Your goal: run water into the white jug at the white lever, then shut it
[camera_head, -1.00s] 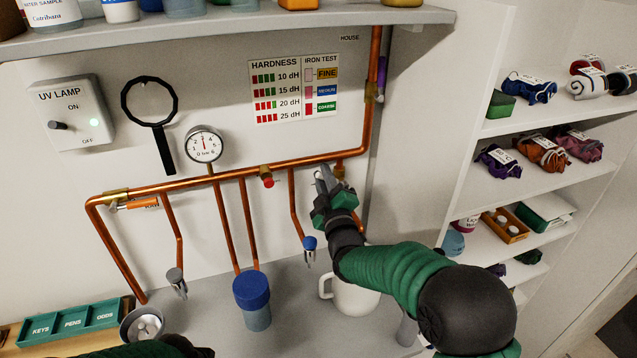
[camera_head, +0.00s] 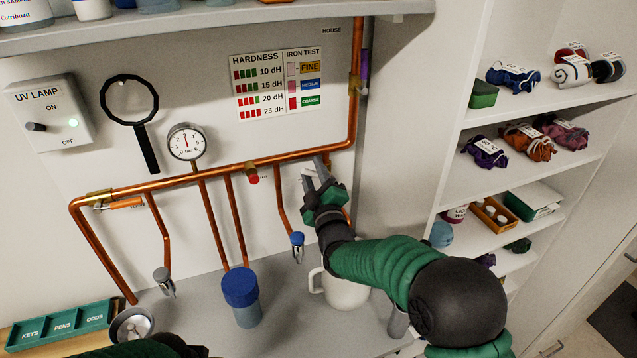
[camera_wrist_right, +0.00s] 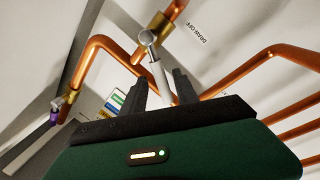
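The white jug (camera_head: 347,291) stands upright on the grey counter, below my right gripper and partly hidden by my right forearm. My right gripper (camera_head: 315,172) is raised at the copper pipe by the wall. In the right wrist view the white lever (camera_wrist_right: 158,74) hangs from a brass valve (camera_wrist_right: 158,26) and reaches between the two dark fingertips (camera_wrist_right: 162,88). The fingers are apart, with gaps visible beside the lever. In the head view the lever is mostly hidden by the gripper. No water stream is visible. My left gripper is out of view; only part of that arm shows at bottom left.
Copper pipes (camera_head: 170,185) run along the wall. A blue-topped tap (camera_head: 297,240) and a blue-lidded vessel (camera_head: 241,290) are left of the jug. A red knob (camera_head: 253,179) is on the pipe.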

